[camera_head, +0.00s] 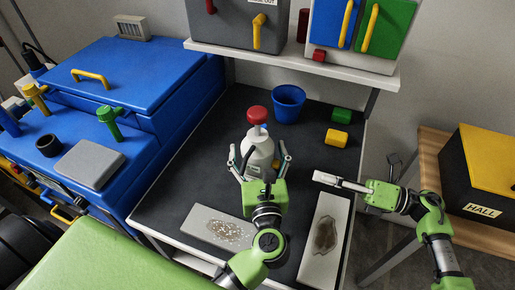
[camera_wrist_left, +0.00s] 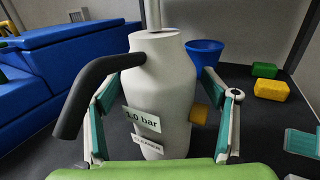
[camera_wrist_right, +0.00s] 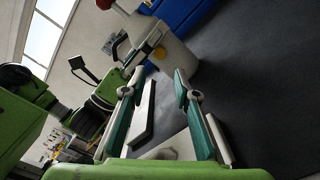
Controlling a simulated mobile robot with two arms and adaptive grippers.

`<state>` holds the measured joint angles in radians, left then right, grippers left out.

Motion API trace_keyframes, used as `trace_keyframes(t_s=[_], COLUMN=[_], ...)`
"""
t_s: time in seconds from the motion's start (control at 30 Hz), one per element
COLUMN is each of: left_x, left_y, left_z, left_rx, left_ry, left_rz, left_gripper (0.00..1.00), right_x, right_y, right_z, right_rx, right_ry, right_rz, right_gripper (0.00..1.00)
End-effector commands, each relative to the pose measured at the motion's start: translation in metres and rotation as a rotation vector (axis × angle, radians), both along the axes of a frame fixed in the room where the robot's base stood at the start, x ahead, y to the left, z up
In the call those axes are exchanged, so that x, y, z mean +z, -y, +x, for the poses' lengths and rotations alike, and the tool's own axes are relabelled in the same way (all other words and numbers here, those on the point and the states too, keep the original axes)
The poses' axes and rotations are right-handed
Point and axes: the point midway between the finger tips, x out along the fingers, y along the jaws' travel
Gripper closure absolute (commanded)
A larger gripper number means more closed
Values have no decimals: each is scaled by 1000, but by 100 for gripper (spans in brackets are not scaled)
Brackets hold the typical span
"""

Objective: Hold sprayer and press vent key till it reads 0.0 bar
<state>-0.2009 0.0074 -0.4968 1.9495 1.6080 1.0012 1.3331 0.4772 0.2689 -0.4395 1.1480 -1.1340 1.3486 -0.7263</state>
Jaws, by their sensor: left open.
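The white sprayer (camera_head: 260,148) stands upright on the dark bench, with a red knob (camera_head: 257,115) on top. In the left wrist view the sprayer (camera_wrist_left: 165,85) shows a black curved handle or hose (camera_wrist_left: 95,85), a label reading about "1.0 bar" (camera_wrist_left: 140,117) and an orange-yellow key (camera_wrist_left: 199,115) low on its right side. My left gripper (camera_head: 260,158) is open, with one finger on each side of the sprayer body and gaps visible. My right gripper (camera_head: 318,177) is right of the sprayer, pointing toward it. Its fingers (camera_wrist_right: 157,80) are apart and empty in the right wrist view.
A blue bucket (camera_head: 288,103), a green block (camera_head: 341,115) and a yellow block (camera_head: 337,138) stand behind the sprayer. Two stained pale plates (camera_head: 203,234) (camera_head: 316,268) lie at the front. Blue cabinets (camera_head: 140,75) flank the left; a shelf (camera_head: 300,62) overhangs the back.

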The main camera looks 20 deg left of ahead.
Motion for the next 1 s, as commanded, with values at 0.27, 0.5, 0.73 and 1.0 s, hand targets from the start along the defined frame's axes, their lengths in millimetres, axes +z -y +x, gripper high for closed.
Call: trace_keyframes(t_s=[0.27, 0.5, 0.73, 1.0], left_x=[0, 0, 0, 0], left_y=[-3, -3, -3, -3], left_z=[6, 5, 5, 5], left_rx=[0, 0, 0, 0], left_ry=[0, -1, -1, -1], left_rz=[-1, 0, 0, 0], left_gripper=[22, 56, 81, 81], right_x=[0, 0, 0, 0], right_y=[0, 0, 0, 0], right_z=[0, 0, 0, 0], right_rx=[0, 0, 0, 0], right_ry=[0, 0, 0, 0], right_rz=[0, 0, 0, 0], right_gripper=[72, 72, 100, 100])
